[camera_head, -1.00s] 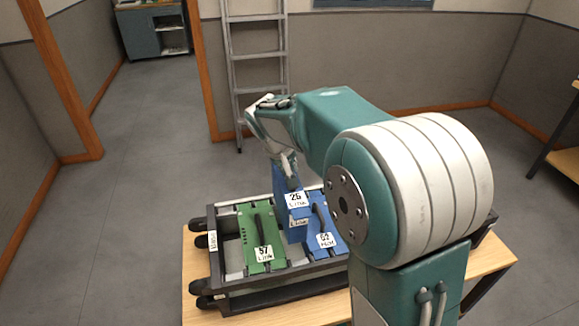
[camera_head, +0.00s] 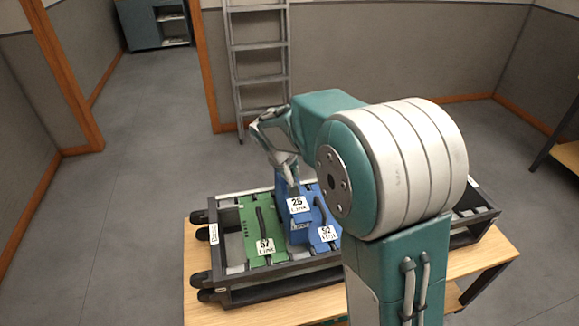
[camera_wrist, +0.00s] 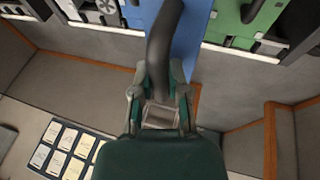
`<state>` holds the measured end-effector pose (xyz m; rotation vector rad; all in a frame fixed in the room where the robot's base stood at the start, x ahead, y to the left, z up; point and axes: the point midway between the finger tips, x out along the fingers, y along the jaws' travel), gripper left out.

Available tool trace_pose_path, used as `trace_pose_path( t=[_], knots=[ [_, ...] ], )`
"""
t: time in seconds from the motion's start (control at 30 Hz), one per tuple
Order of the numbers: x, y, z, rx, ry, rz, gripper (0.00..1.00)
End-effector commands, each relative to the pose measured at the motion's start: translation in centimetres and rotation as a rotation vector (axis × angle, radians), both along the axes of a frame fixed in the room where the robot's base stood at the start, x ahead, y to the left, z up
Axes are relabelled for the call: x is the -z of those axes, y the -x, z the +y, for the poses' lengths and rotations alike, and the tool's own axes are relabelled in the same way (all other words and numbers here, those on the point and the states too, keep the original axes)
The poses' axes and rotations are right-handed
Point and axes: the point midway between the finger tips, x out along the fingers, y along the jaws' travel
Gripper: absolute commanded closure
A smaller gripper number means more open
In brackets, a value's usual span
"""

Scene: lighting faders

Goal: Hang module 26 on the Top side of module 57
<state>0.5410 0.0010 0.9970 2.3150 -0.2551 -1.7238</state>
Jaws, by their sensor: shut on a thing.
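Module 26 is a blue block (camera_head: 298,222) with a white number label, held above the rack between module 57 and another blue module. It looks slightly tilted. My gripper (camera_head: 287,180) is shut on its dark handle, which shows in the wrist view (camera_wrist: 163,35) between my fingers. Module 57 is a green plate (camera_head: 248,222) with a dark handle, lying in the rack just left of module 26. A green module also shows at the upper right of the wrist view (camera_wrist: 229,30). Whether module 26 touches the rack or its neighbours cannot be told.
The dark-framed rack (camera_head: 290,285) stands on a wooden table (camera_head: 205,312). A blue module (camera_head: 328,236) sits right of module 26, partly behind my arm. A ladder (camera_head: 262,95) leans at the back wall. Floor to the left is clear. My arm hides the rack's right-middle part.

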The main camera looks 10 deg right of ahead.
Motion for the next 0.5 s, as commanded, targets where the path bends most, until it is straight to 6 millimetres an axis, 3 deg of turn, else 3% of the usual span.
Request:
trace_pose_path(
  t=[0.5],
  knots=[
    [3.6, -0.1, 0.1, 0.000, 0.000, -0.004, 1.00]
  ],
)
